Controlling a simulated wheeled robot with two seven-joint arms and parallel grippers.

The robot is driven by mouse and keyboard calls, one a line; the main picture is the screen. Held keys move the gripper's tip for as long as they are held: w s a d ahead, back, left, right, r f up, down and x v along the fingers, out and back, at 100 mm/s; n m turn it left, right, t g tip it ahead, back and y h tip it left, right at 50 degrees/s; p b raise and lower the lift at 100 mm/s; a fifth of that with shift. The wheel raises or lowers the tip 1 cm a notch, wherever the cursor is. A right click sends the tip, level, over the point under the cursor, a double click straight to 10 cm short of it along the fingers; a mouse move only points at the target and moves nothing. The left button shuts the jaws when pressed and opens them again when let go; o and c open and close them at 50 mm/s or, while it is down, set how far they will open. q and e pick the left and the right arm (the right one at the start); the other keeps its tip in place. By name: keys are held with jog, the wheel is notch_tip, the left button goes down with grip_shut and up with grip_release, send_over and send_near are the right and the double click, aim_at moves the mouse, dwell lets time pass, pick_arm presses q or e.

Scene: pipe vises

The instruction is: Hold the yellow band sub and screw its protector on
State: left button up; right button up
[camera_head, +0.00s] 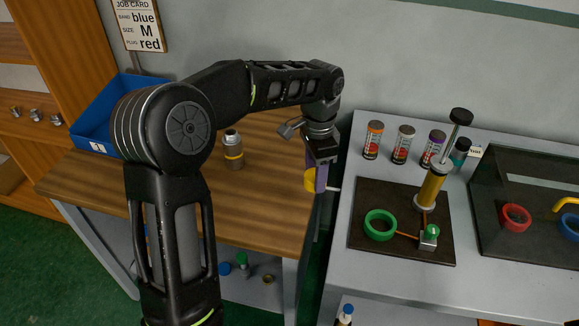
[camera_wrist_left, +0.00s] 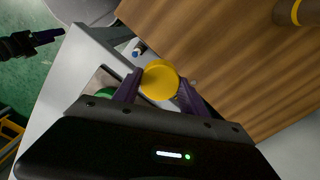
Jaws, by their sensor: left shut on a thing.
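The sub with the yellow band (camera_head: 232,150) stands upright on the wooden bench, a grey-brown cylinder with a narrower top. It also shows, cut off, at the top right of the left wrist view (camera_wrist_left: 297,12). My left gripper (camera_head: 316,178) is over the bench's right edge, right of the sub and apart from it. Its purple fingers are shut on a round yellow protector (camera_wrist_left: 159,80), partly hidden by a finger in the head view. What seems to be my right gripper (camera_wrist_left: 48,37) shows at the left of the left wrist view; its opening is unclear.
A blue bin (camera_head: 97,125) stands at the bench's left. Right of a gap, a grey table (camera_head: 400,285) holds several small bottles, a dark mat (camera_head: 370,195) with a green ring and yellow cylinder, and a dark tray (camera_head: 490,240) with rings. The bench front is clear.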

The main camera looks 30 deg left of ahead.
pick_arm(q)
jog(key=w+d+n, duration=0.1)
jog(key=d+n, duration=0.7)
jog(key=shift+d, duration=0.15)
